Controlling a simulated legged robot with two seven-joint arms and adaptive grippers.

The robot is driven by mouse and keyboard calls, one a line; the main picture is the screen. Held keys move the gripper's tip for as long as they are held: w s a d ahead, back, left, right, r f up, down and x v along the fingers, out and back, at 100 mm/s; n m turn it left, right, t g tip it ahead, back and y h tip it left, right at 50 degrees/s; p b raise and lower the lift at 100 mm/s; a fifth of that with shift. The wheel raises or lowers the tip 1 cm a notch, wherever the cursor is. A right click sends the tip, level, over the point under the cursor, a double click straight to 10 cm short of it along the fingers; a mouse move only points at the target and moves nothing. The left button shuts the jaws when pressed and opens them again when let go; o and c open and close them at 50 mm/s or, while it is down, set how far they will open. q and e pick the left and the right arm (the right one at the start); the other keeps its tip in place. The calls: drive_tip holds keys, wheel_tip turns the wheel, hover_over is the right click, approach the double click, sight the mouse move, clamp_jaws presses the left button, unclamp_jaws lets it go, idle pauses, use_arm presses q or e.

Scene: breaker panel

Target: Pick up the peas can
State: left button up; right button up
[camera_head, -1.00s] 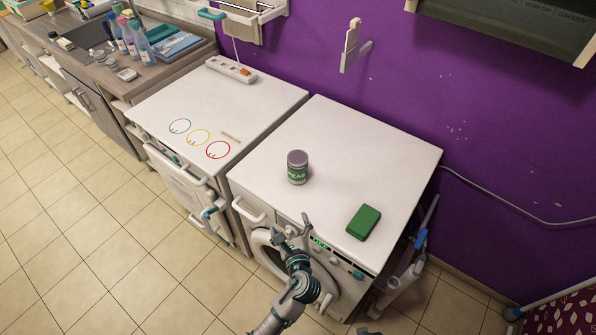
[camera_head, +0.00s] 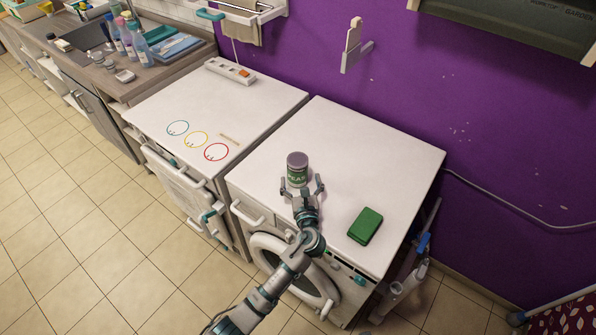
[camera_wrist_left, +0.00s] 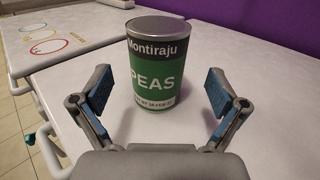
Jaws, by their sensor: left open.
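The peas can (camera_head: 297,167) stands upright on the white top of the washing machine (camera_head: 370,150). It has a green label and a grey lid. My left gripper (camera_head: 302,187) is open at the near side of the can, with a finger toward each side. In the left wrist view the can (camera_wrist_left: 153,75) stands centred beyond the gap between the two open fingers (camera_wrist_left: 153,98). The fingers do not touch it. My right gripper is not in view.
A green box-shaped object (camera_head: 365,225) lies on the washer top to the right of the gripper. A white cabinet top with three coloured circles (camera_head: 196,140) is to the left. A power strip (camera_head: 231,70) lies at its back. The washer top behind the can is clear.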

use_arm(q)
drive_tip(key=w, duration=0.1)
drive_tip(key=w+b, duration=0.1)
drive_tip(key=w, duration=0.3)
drive_tip(key=shift+a+f, duration=0.35)
drive_tip(key=shift+a, duration=0.05)
drive_tip(key=shift+r, duration=0.1)
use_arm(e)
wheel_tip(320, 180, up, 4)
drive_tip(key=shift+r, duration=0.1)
use_arm(q)
drive_tip(key=shift+c, duration=1.4)
drive_tip(key=c, duration=1.2)
drive_tip(key=shift+c, duration=0.8)
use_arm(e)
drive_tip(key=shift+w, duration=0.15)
use_arm(q)
drive_tip(key=shift+r, duration=0.15)
